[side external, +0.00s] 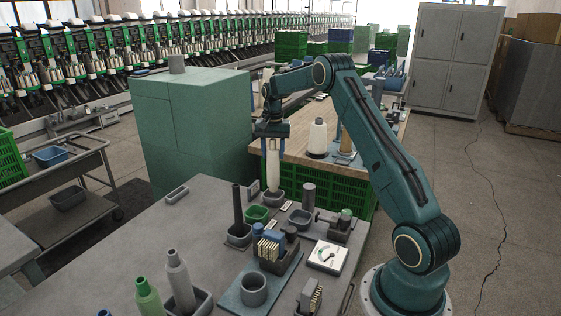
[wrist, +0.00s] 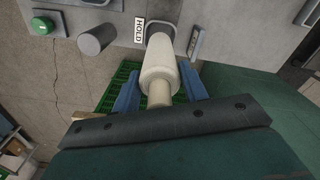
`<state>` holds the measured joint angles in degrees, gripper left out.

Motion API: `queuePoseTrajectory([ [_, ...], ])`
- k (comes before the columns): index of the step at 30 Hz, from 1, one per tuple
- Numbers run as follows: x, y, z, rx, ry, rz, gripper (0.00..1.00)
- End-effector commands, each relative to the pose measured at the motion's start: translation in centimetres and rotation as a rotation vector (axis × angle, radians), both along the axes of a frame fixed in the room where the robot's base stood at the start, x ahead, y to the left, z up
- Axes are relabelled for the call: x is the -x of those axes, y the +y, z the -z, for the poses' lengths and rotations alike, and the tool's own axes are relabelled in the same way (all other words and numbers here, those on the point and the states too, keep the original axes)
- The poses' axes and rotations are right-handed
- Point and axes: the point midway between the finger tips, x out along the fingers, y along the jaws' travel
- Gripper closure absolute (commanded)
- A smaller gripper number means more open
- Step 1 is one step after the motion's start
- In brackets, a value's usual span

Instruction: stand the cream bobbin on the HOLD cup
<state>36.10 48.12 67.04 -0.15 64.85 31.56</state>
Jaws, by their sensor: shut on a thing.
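The cream bobbin (side external: 273,168) hangs upright below my gripper (side external: 273,148), which is shut on its upper part. In the wrist view, the blue fingers of my gripper (wrist: 159,88) lie on either side of the bobbin (wrist: 160,66). The HOLD label (wrist: 138,30) lies beside the cup (wrist: 152,26) in the wrist view. The bobbin covers most of the cup's opening, so I cannot tell whether it rests on the bottom.
A grey cylinder (side external: 308,194) is to the right. A white dial gauge (side external: 327,256) sits nearer the camera. A tall green cabinet (side external: 190,130) stands left of my gripper.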

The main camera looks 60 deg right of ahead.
Motion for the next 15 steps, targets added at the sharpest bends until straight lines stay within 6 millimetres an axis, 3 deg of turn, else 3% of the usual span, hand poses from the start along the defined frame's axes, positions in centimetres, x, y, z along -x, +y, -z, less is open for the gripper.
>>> queuePoseTrajectory([
  [15, 0.0, 0.0, 1.5, 0.0, 0.0, 0.0, 0.77],
])
